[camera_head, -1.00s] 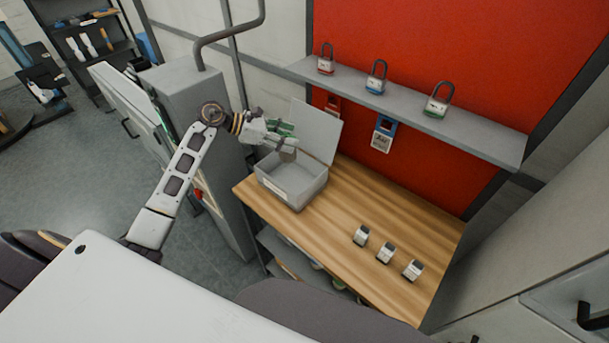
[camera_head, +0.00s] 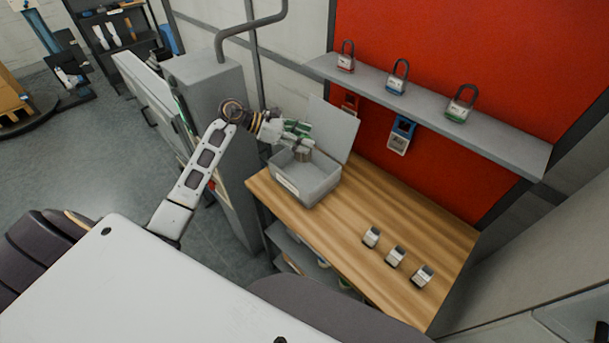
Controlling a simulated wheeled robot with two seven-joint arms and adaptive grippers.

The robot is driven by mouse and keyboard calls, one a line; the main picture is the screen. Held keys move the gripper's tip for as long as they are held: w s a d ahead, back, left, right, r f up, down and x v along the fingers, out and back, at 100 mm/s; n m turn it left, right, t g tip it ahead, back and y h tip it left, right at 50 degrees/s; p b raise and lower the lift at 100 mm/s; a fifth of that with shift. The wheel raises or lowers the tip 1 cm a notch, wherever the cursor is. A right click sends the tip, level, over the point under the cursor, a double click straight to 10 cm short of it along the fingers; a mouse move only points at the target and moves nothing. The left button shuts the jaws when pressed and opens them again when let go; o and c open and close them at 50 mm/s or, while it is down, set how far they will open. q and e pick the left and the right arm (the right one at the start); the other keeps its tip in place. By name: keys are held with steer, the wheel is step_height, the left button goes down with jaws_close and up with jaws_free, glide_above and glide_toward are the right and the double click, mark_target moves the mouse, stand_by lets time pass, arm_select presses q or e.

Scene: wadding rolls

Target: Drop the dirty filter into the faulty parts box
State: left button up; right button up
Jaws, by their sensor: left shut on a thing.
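The grey faulty parts box (camera_head: 300,187) stands at the far left end of the wooden bench, its lid (camera_head: 334,128) raised at the back. My left gripper (camera_head: 303,147) is over the box's opening, shut on a small grey-brown piece, the dirty filter (camera_head: 304,155). The filter hangs at about the height of the box's rim, and the fingers partly hide it. Whether it touches the box cannot be told. The box's floor is mostly hidden. My right gripper is not in view.
The wooden bench (camera_head: 405,220) has several small grey padlock-like items, such as this one (camera_head: 371,237), near its right end. A shelf (camera_head: 440,115) with three padlocks hangs above on a red panel. A grey cabinet (camera_head: 215,90) stands left of the bench.

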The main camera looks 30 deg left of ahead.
arm_select(q)
steer(key=shift+f+b, duration=0.5)
steer(key=shift+f, duration=1.5)
steer(key=o, duration=1.1)
steer(key=shift+o, duration=0.2)
steer(key=shift+a, duration=0.15)
steer(key=v, duration=1.1)
steer(key=shift+s+a+r, duration=0.2)
steer(key=shift+s+a, duration=0.05)
